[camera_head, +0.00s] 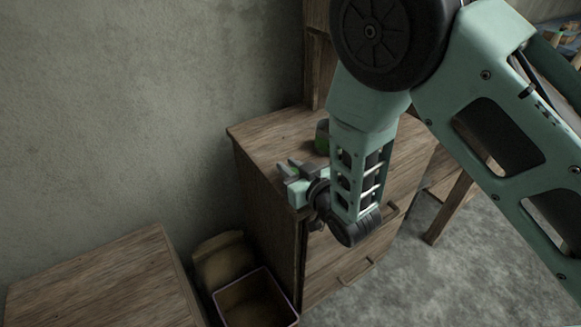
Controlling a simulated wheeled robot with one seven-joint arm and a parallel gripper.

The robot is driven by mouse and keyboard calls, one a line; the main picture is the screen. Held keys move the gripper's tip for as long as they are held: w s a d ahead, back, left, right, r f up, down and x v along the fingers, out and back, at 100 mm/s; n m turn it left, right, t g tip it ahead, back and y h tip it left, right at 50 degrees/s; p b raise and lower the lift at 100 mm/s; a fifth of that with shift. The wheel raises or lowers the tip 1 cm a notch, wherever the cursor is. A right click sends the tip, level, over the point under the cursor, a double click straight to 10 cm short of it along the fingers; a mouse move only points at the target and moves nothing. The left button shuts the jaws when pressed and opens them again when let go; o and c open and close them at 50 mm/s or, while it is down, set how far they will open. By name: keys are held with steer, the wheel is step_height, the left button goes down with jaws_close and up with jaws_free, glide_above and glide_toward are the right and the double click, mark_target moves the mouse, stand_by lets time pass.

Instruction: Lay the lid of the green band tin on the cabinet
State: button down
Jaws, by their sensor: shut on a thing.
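The wooden cabinet (270,138) stands against the wall, with drawers on its front. The green band tin (322,138) stands on the cabinet top, dark with a green band; my arm hides its right part. My gripper (289,168) is over the front left part of the cabinet top, left of the tin and apart from it. Its fingers point toward the back left. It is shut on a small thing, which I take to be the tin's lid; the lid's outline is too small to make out.
A lower wooden surface (100,285) is at the front left. A bin with a pale rim (235,281) and a tan container (222,258) stand between it and the cabinet. The cabinet's back left top is bare.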

steer(key=shift+f, duration=0.15)
steer(key=c, duration=1.3)
jaws_free()
steer(key=shift+c, duration=0.2)
steer(key=shift+r, duration=0.25)
steer(key=s+d+r+g+h, duration=0.3)
steer(key=s+d+r+g, duration=0.1)
steer(key=s, duration=0.5)
steer(key=s+d+r+g+h, duration=0.2)
steer(key=s+d+r+g, duration=0.2)
steer(key=s, duration=0.6)
steer(key=s+d+r+g+h, duration=0.3)
steer(key=s+d+r+g, duration=0.1)
steer(key=s+d, duration=0.3)
steer(key=s+g, duration=0.1)
steer(key=s, duration=0.1)
steer(key=shift+s+d+r+n+g+h, duration=0.2)
steer(key=shift+s+r+n+g+h, duration=0.1)
steer(key=shift+s+n, duration=0.1)
